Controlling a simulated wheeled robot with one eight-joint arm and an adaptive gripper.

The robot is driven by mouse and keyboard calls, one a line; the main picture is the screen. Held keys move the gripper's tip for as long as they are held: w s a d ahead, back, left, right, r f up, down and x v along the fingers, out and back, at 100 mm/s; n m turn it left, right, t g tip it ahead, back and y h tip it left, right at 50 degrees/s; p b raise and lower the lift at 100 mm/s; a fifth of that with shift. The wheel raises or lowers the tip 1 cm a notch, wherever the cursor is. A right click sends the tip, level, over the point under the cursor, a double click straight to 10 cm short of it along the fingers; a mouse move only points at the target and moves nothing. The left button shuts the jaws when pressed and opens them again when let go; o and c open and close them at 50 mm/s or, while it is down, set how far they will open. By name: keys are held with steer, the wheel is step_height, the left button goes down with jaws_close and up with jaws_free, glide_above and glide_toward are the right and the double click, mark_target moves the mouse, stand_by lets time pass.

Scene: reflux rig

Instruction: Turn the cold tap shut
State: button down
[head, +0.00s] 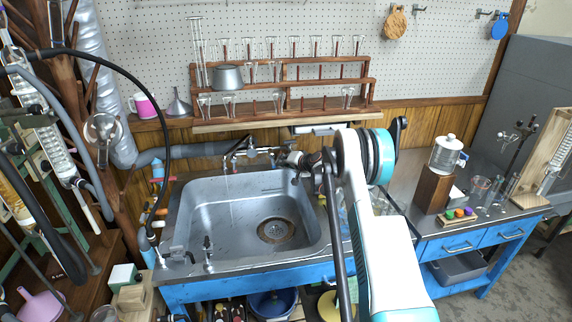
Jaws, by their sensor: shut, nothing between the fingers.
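A metal faucet (247,152) stands at the back edge of the steel sink (200,215), with its handles low at either side of the spout. I cannot tell by any marking which handle is the cold tap. My gripper (291,160) is at the right end of the faucet, close to the handle there, and partly hides it. The gripper is small and dark in this view, with its fingers shut and nothing held. Whether it touches the handle is not clear.
A wooden rack (327,86) of glassware stands on the shelf behind the sink. Small metal fittings (208,252) stand at the sink's front left corner. A black hose (168,120) arches at the left. A lidded jar (446,152) stands on a wooden block at the right.

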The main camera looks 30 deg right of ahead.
stand_by(0.3)
steer(key=shift+w+a+f, duration=0.2)
steer(key=shift+a+f, duration=0.25)
steer(key=shift+f, duration=0.05)
